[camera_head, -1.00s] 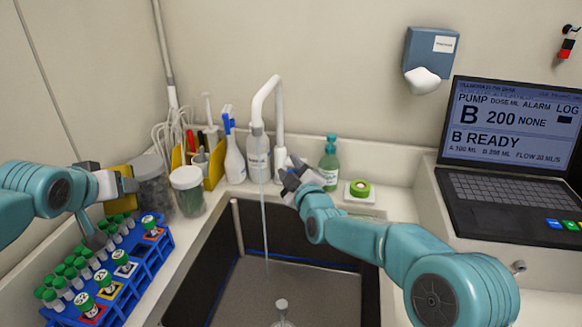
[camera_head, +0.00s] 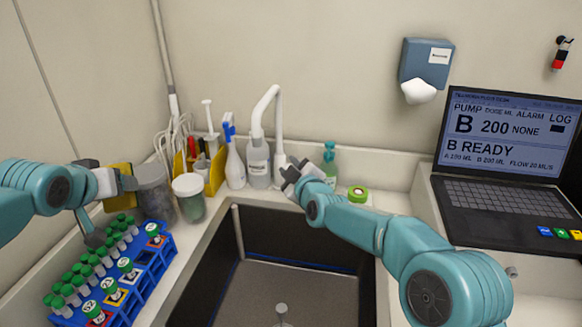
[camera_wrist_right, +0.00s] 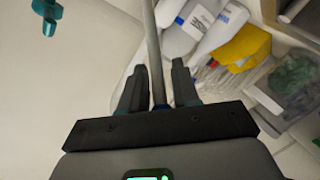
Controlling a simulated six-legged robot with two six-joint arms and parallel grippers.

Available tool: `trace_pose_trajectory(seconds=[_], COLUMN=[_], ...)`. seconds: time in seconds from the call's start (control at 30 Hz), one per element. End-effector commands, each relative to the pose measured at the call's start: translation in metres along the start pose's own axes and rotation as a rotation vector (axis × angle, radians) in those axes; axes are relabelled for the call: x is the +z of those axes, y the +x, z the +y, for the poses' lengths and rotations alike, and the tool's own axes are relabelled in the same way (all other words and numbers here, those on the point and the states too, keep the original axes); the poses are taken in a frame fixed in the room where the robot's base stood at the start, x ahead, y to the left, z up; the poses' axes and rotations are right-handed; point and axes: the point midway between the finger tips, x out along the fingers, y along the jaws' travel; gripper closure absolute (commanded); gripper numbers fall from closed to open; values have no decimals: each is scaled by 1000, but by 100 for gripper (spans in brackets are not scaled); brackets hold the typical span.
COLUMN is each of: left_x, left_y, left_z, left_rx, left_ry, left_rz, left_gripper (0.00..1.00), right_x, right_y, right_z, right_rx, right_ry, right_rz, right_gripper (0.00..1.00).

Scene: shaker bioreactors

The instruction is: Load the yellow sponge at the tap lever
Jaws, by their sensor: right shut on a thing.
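The yellow sponge (camera_head: 117,203) shows as a yellow block at my left gripper (camera_head: 128,184), beside a grey-lidded jar. The gripper partly hides it, and I cannot tell whether the fingers are closed on it. The white tap (camera_head: 265,100) arches over the back of the sink, with no water stream visible. My right gripper (camera_head: 290,174) is at the base of the tap, shut on the tap lever. In the right wrist view a thin grey rod, apparently the lever (camera_wrist_right: 155,60), stands between the two fingers (camera_wrist_right: 160,88).
A blue rack (camera_head: 150,280) of green-capped tubes stands at the front left. Two jars (camera_head: 190,200), a yellow caddy (camera_head: 215,172) and bottles line the back ledge. A green tape roll (camera_head: 357,194) and a laptop (camera_head: 505,165) are right. The sink basin (camera_head: 285,290) is mostly clear.

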Motion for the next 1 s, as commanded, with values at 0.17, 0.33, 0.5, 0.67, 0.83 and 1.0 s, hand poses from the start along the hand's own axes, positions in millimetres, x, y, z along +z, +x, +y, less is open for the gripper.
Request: trace_pose_trajectory(seconds=[0.17, 0.33, 0.5, 0.67, 0.83, 1.0], left_x=[0, 0, 1, 4, 12, 18], left_y=[0, 0, 0, 3, 9, 14], left_z=[0, 0, 0, 0, -1, -2], left_rx=[0, 0, 0, 0, 0, 0], left_ry=[0, 0, 0, 0, 0, 0], left_rz=[0, 0, 0, 0, 0, 0], left_gripper=[60, 60, 60, 60, 60, 60], right_x=[-2, -2, -2, -1, 0, 0], right_y=[0, 0, 0, -11, -42, -80], right_z=[5, 4, 3, 3, 2, 2], right_rx=[12, 12, 10, 9, 10, 10], right_ry=[2, 1, 1, 0, 0, 1], right_rz=[6, 6, 5, 5, 6, 5], right_gripper=[63, 61, 61, 61, 61, 61])
